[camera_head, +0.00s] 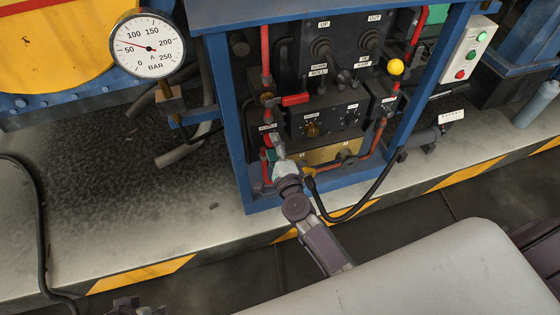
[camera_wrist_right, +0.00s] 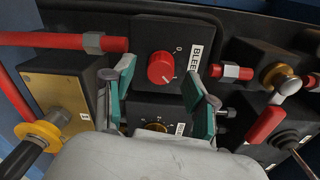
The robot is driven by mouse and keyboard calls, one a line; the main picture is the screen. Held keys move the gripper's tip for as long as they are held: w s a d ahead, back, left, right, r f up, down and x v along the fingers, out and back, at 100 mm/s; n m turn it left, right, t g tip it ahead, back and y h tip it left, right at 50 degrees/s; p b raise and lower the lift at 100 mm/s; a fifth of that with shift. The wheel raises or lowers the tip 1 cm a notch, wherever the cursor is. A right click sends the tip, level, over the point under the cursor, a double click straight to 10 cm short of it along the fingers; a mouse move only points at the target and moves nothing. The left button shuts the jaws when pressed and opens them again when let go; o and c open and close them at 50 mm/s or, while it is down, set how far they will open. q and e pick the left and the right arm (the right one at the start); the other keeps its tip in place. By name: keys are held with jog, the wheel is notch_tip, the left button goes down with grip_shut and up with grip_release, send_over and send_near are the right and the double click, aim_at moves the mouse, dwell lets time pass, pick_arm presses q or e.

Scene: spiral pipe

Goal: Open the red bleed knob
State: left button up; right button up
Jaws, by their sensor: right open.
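The red bleed knob (camera_wrist_right: 161,67) is round and sits on a dark block, with a white BLEED label (camera_wrist_right: 196,57) to its right. A 0 is printed at its upper right, and its pale pointer line points to the lower right. My right gripper (camera_wrist_right: 162,92) is open, its teal finger pads on either side below the knob, with nothing between them. I cannot tell whether they touch it. In the head view my right gripper (camera_head: 275,153) reaches the panel's lower left and hides part of it. Dark parts of my left gripper (camera_head: 135,305) show at the bottom edge, mostly cut off.
A second knob (camera_wrist_right: 155,127) is below, partly hidden. A red pipe (camera_wrist_right: 60,41) is left of the red knob; a red lever (camera_wrist_right: 265,124) is to the right. The blue frame (camera_head: 232,130) surrounds the panel. A gauge (camera_head: 147,45) stands left. A black hose (camera_head: 365,200) loops at the front.

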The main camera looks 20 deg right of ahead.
jog(key=s, duration=1)
jog(key=shift+s+a+r, duration=0.15)
jog(key=shift+s+r, duration=0.05)
jog(key=shift+s, duration=0.05)
